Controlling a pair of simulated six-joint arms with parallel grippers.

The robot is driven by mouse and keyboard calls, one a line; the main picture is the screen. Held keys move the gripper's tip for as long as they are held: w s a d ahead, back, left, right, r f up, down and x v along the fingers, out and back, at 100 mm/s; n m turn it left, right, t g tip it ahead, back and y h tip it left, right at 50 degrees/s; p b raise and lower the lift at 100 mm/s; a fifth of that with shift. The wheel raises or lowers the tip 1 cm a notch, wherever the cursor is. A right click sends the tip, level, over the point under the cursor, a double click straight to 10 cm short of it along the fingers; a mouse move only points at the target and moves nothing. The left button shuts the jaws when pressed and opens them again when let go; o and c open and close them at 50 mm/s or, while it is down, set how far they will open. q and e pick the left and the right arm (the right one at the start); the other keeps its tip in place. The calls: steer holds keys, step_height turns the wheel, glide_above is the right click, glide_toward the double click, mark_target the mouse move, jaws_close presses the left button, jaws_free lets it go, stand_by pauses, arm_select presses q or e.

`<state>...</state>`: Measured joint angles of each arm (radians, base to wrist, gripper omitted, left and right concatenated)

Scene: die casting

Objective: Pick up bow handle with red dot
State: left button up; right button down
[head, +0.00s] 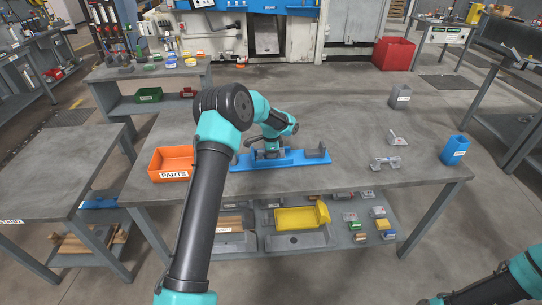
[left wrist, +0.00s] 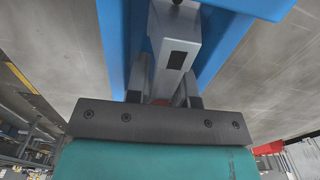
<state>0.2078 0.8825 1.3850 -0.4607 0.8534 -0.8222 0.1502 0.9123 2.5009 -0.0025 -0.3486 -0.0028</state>
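My left gripper (head: 267,154) is low over the long blue fixture (head: 300,160) on the table. In the left wrist view its two grey fingers (left wrist: 165,85) stand apart around a light grey piece (left wrist: 176,45) with a black rectangle. I cannot tell whether they press on it. A small reddish patch (left wrist: 161,102) shows low between the fingers; whether it is a red dot is unclear. Grey handle-like parts (head: 386,163) lie on the table to the right, with no red dot visible. My right gripper (head: 430,301) is at the bottom edge, mostly cut off.
An orange PARTS bin (head: 172,162) stands left of the fixture. A blue container (head: 455,150) and a grey box (head: 400,97) stand on the right. A grey upright piece (head: 316,150) sits on the fixture's right end.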

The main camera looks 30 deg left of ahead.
arm_select(q)
jaws_close()
step_height(320, 180, up, 10)
steer(key=shift+r, duration=0.1)
stand_by(0.7)
stand_by(0.4)
